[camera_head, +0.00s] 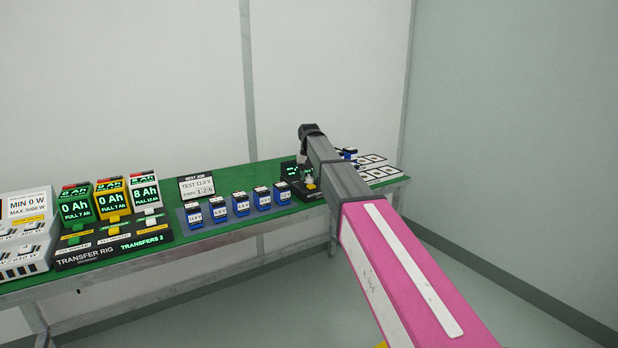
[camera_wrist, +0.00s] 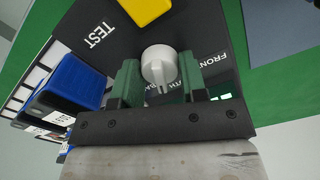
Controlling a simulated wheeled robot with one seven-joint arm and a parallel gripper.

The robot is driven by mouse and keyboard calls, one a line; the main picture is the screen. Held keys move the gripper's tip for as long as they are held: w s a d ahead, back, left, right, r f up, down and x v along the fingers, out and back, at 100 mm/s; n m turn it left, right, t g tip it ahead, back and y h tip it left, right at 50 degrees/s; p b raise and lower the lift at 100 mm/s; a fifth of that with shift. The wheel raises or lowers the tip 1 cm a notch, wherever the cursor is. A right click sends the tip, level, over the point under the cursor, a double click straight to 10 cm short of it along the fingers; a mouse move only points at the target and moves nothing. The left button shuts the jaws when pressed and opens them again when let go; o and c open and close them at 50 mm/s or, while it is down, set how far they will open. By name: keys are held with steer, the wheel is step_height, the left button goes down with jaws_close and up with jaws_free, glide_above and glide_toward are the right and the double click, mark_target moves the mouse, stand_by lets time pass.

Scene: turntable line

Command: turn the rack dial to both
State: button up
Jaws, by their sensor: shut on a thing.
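The rack dial (camera_wrist: 160,64) is a round white knob on a dark panel (camera_wrist: 110,60) in the wrist view. My gripper (camera_wrist: 160,76) has its two green fingers on either side of the knob and is shut on it. The knob's ridge points down in the picture, toward the gripper's palm. The word FRONT shows right of the knob. Other lettering below it is partly hidden by the fingers, so I cannot read which mark the ridge meets. In the head view the rack (camera_head: 289,170) is at the bench's right part, and my arm hides the dial.
A yellow block (camera_wrist: 146,8) lies above the knob, near the word TEST. A blue battery (camera_wrist: 72,84) stands close on the left. White-framed slots (camera_head: 381,173) are at right.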

mark_target(309, 175)
steer(key=shift+n, duration=2.2)
steer(key=o, duration=0.9)
step_height(309, 175, up, 11)
steer(key=shift+f, duration=0.1)
